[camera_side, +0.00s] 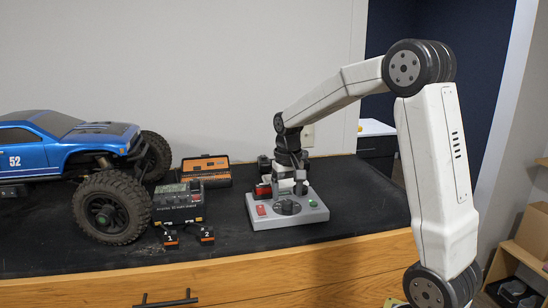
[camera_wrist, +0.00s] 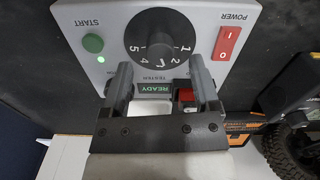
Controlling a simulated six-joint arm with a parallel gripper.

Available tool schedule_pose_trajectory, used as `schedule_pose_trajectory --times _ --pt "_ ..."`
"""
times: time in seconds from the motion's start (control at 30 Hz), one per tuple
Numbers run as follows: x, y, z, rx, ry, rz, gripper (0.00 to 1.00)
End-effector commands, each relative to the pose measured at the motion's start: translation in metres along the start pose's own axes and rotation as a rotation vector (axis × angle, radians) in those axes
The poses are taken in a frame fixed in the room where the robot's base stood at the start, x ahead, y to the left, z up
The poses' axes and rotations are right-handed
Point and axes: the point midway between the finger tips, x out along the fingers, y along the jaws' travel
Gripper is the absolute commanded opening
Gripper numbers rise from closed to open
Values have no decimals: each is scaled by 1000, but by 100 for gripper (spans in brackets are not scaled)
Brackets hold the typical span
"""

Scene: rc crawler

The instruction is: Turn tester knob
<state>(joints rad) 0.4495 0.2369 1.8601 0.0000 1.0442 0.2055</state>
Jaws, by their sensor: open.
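The grey tester box (camera_side: 262,222) sits on the black bench mat, and its panel fills the upper wrist view (camera_wrist: 85,20). Its round black knob (camera_wrist: 158,38) carries white numbers. The knob also shows in the side view (camera_side: 287,208), just below my gripper. My gripper (camera_wrist: 160,64) points down at the panel with its two fingers apart. The fingertips appear at the near side of the knob in the wrist view. I cannot tell whether they touch it. Nothing shows between the fingers at the tips. A green READY display (camera_wrist: 155,88) lies between the fingers.
The panel has a green START button (camera_wrist: 93,43) and a red POWER switch (camera_wrist: 227,43). A red-and-black part (camera_wrist: 186,96) is near the right finger. A blue crawler (camera_side: 60,145), a black charger (camera_side: 180,203), two numbered connectors (camera_side: 188,240) and an orange case (camera_side: 205,168) stand to the left.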

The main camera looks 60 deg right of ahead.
Motion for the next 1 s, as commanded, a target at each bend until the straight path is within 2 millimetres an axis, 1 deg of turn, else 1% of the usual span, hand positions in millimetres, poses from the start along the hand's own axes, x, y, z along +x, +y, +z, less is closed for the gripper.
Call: schedule_pose_trajectory --times 0.03,0.2,0.3,0.43,0.57,0.83,0.93,1.0 --pt "-8 0 0 0 4 -1 78" --pt "-30 0 0 0 4 -1 78" --pt "-41 0 -1 0 3 -1 78" --pt "-51 0 0 0 1 0 78" --pt "-55 0 0 0 1 0 78" --pt "-54 0 0 -1 0 0 78" --pt "-52 -3 2 -6 -4 1 78" --pt "-48 -8 6 -18 -11 2 78"
